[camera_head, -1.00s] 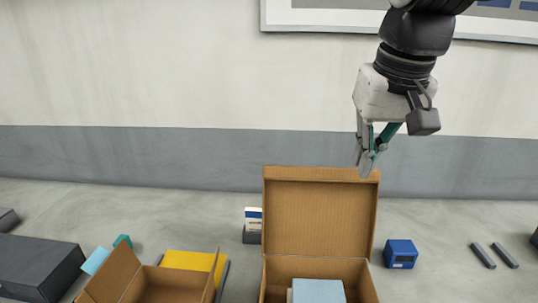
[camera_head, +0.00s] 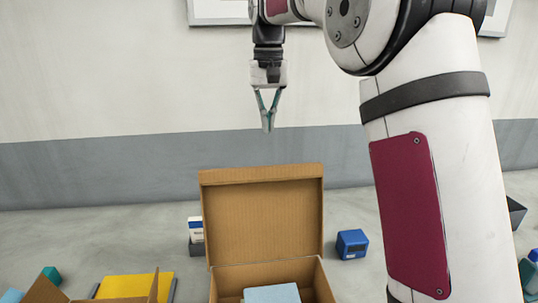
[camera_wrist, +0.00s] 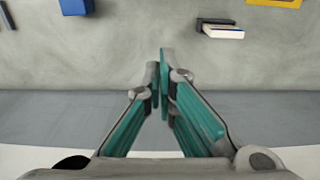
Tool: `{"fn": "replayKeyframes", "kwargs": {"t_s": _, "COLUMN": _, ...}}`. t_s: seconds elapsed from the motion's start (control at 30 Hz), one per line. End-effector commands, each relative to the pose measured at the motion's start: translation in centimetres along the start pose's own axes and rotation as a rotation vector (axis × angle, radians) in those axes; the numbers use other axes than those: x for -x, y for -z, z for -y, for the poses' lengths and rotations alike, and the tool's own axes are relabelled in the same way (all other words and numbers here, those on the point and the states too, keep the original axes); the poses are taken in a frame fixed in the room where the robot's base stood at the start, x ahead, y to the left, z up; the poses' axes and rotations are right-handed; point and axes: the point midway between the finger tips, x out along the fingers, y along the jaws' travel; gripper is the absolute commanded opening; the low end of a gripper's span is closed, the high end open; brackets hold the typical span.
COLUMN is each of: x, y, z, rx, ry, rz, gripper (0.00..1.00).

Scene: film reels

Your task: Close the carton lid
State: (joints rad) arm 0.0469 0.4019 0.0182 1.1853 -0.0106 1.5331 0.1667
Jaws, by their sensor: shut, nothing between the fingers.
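The brown cardboard carton (camera_head: 228,281) stands at the bottom middle of the head view, with a light blue block (camera_head: 272,293) inside. Its lid (camera_head: 263,219) stands upright at the back, so the carton is open. My gripper (camera_head: 267,127) is shut and empty, pointing down. In the head view it appears above the lid's top edge, apart from it. The wrist view shows the closed teal fingers (camera_wrist: 160,58) over bare floor or table surface; the carton is not in that view.
A blue device (camera_head: 352,244) lies right of the carton. A small white-and-blue box in a dark holder (camera_head: 196,247) stands left of it. A second open carton (camera_head: 45,291) and a yellow item (camera_head: 135,288) are at lower left. A grey-banded wall (camera_head: 90,165) rises behind.

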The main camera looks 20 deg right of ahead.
Motion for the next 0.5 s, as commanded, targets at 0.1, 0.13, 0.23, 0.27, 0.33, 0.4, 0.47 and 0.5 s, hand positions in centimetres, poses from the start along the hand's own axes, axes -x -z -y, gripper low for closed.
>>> {"fn": "replayKeyframes", "kwargs": {"t_s": 0.1, "x": -2.0, "y": -0.2, "z": 0.0, "rx": 0.000, "ry": -0.001, "rz": 0.005, "gripper": 0.00}}
{"fn": "replayKeyframes", "kwargs": {"t_s": 0.13, "x": -2.6, "y": -0.2, "z": 0.0, "rx": 0.000, "ry": -0.001, "rz": 0.005, "gripper": 0.00}}
{"fn": "replayKeyframes", "kwargs": {"t_s": 0.23, "x": -4.7, "y": -0.2, "z": -0.1, "rx": 0.000, "ry": -0.001, "rz": 0.005, "gripper": 0.00}}
{"fn": "replayKeyframes", "kwargs": {"t_s": 0.27, "x": -5.2, "y": -0.2, "z": 0.0, "rx": 0.000, "ry": -0.001, "rz": 0.004, "gripper": 0.00}}
{"fn": "replayKeyframes", "kwargs": {"t_s": 0.33, "x": -6.6, "y": -0.2, "z": -0.1, "rx": 0.000, "ry": -0.001, "rz": 0.003, "gripper": 0.00}}
{"fn": "replayKeyframes", "kwargs": {"t_s": 0.4, "x": -7.9, "y": -0.2, "z": -0.1, "rx": 0.000, "ry": -0.001, "rz": 0.004, "gripper": 0.00}}
{"fn": "replayKeyframes", "kwargs": {"t_s": 0.47, "x": -8.4, "y": -0.5, "z": 0.0, "rx": 0.001, "ry": 0.000, "rz": 0.002, "gripper": 0.00}}
{"fn": "replayKeyframes", "kwargs": {"t_s": 0.5, "x": -7.9, "y": -1.3, "z": -0.1, "rx": 0.001, "ry": 0.000, "rz": -0.001, "gripper": 0.00}}
